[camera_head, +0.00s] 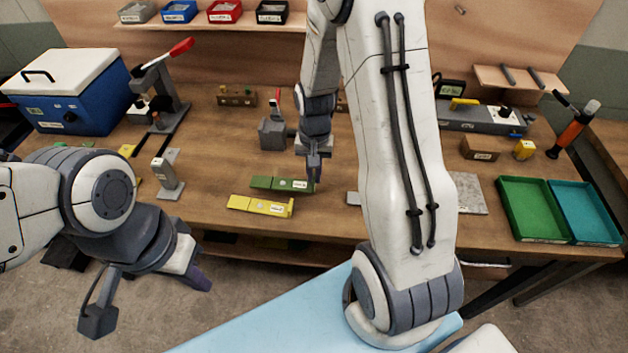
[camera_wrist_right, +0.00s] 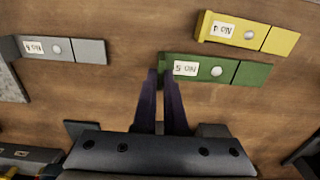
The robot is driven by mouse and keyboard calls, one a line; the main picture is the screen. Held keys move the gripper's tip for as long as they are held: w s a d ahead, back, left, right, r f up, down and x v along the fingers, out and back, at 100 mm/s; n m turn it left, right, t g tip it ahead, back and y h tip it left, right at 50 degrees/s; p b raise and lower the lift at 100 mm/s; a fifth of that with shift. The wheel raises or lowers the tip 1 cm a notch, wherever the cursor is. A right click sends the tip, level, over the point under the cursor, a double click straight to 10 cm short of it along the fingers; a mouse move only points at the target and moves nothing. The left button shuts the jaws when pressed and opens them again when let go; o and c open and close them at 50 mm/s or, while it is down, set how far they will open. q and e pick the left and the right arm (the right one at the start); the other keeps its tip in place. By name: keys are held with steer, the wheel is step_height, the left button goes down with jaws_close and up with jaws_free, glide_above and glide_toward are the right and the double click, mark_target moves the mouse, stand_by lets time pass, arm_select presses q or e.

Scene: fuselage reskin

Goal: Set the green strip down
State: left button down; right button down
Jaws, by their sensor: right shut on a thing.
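The green strip (camera_head: 275,184), with a white label and a round stud, lies level at the middle of the bench; it also shows in the right wrist view (camera_wrist_right: 225,71). My right gripper (camera_head: 314,178) points down at its labelled end. In the right wrist view the fingers (camera_wrist_right: 166,78) are close together and shut on that end. Whether the strip touches the bench or hangs just above it, I cannot tell. My left gripper (camera_head: 148,300) is open and empty, in front of the bench's front edge.
A yellow strip (camera_head: 258,206) lies right beside the green one, nearer the front edge. A grey strip (camera_wrist_right: 62,48) lies apart from it. Green (camera_head: 533,236) and teal trays stand at the right. A clamp (camera_head: 276,133) and a metal post (camera_head: 165,178) stand nearby.

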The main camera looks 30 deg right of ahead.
steer(key=shift+f+p, duration=0.35)
steer(key=shift+f, duration=1.55)
steer(key=shift+f, duration=0.2)
steer(key=c, duration=1)
jaws_free()
steer(key=shift+r, duration=0.1)
